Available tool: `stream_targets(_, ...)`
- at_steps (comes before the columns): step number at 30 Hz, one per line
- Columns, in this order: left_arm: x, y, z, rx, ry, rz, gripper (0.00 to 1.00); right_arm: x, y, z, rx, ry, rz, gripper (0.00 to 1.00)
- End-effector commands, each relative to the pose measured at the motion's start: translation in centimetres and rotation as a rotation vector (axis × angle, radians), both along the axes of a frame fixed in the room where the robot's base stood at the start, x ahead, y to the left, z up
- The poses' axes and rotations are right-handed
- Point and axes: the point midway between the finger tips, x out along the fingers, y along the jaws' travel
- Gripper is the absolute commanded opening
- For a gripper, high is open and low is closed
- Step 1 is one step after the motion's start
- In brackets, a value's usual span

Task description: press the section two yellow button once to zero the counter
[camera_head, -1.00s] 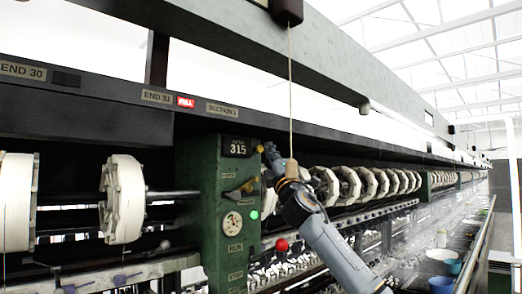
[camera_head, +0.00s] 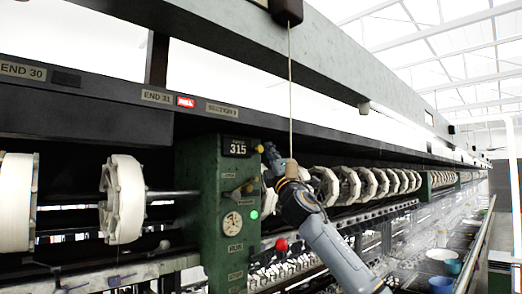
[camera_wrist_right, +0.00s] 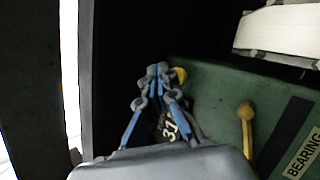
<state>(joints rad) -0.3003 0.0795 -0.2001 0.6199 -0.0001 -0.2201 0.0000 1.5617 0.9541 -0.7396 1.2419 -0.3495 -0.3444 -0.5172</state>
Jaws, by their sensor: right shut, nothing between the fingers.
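The yellow button (camera_head: 259,149) is a small round knob on the right edge of the green gearbox post (camera_head: 205,190), beside the counter (camera_head: 237,149), which reads 315. In the right wrist view the yellow button (camera_wrist_right: 180,75) shows just right of my fingertips, partly covered by them. My right gripper (camera_head: 268,149) is shut and empty, its tips close to the button in the head view. The right wrist view shows the blue-and-grey fingers (camera_wrist_right: 157,72) closed together; I cannot tell whether they touch the button. My left gripper is out of view.
A yellow lever (camera_head: 248,187) sits below the counter; it also shows in the right wrist view (camera_wrist_right: 246,112). A dial (camera_head: 232,222), green light (camera_head: 254,214) and red ball knob (camera_head: 281,244) are lower. White reels (camera_head: 123,199) flank the post. A dark beam (camera_head: 320,142) runs above.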

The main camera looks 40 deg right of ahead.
Motion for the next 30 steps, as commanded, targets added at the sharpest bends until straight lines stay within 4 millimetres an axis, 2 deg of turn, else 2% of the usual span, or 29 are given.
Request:
stream_targets(6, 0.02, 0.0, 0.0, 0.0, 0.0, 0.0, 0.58, 0.69, 0.12, 0.01, 0.001, 0.0, 0.002, 0.0)
stream_targets(30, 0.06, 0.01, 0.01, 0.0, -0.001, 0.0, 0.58, 1.18, 0.12, 0.06, 0.0, 0.0, 0.0, 0.0)
